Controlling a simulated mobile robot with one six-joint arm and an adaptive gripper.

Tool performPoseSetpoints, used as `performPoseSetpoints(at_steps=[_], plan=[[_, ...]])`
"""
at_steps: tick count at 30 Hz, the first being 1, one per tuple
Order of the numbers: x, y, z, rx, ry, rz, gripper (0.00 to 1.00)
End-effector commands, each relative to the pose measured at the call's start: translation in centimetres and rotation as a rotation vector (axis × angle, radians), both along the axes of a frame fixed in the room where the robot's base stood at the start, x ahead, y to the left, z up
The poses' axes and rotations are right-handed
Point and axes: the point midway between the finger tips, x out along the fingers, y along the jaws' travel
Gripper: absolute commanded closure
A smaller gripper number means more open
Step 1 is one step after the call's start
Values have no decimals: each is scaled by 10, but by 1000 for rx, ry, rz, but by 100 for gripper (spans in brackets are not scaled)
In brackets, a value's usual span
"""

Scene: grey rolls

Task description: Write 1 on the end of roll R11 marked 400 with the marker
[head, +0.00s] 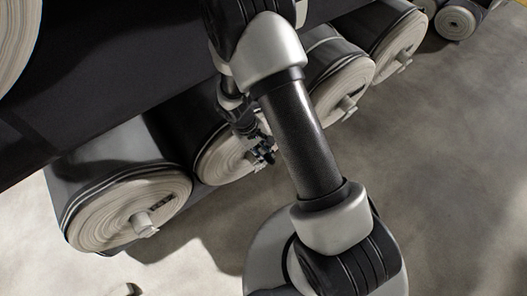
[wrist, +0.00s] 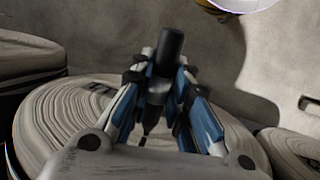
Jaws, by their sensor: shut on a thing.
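My gripper (wrist: 160,88) is shut on a dark marker (wrist: 170,48), held between its blue-sided fingers. The marker's thin tip points down toward the pale, ringed end of a roll (wrist: 62,125); I cannot tell whether it touches. A small dark printed mark (wrist: 101,88) shows on that end, too oblique to read. In the head view my gripper (head: 262,152) is in front of the right part of this roll's end (head: 218,160), the second roll from the left in the lower row. No label reading R11 or 400 is legible. The gripper and arm hide part of the end.
A neighbouring roll (head: 110,218) with a protruding core lies to the left. More rolls (head: 335,98) and (head: 400,45) lie up to the right, beyond my arm. A large dark roll (head: 130,75) lies above the row. Concrete floor (head: 460,180) is open at the right.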

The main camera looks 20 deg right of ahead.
Motion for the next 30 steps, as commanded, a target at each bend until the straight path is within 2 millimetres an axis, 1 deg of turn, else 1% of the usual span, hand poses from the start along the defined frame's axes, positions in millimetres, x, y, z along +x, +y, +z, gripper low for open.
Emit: performPoseSetpoints(at_steps=[30], plan=[[0, 0, -17, 0, -1, -1, 100]])
